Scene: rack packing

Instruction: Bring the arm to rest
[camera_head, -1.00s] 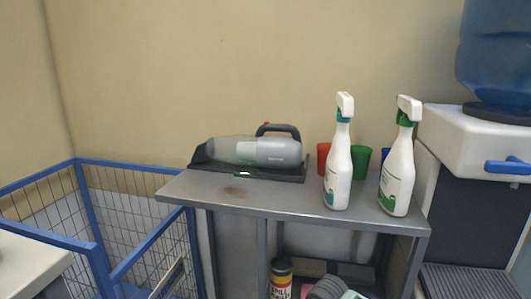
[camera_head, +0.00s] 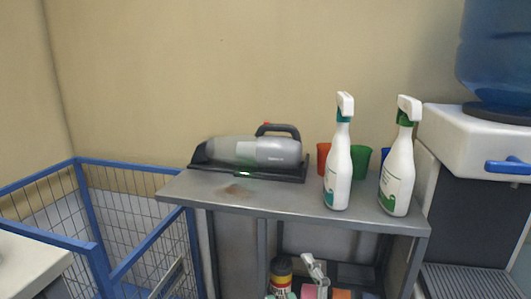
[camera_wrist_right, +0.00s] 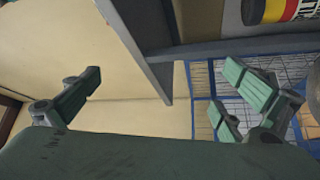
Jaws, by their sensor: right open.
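A rack post (camera_wrist_right: 140,50) and beige wall show past the fingers. My left gripper is not in view.
A handheld vacuum (camera_head: 245,151) lies on its dock on the rack top. Two spray bottles (camera_head: 338,165) (camera_head: 397,170) and several cups stand to its right. A yellow-banded canister (camera_head: 281,275) is below. A blue wire cage (camera_head: 150,248) is left, a water dispenser (camera_head: 475,150) right.

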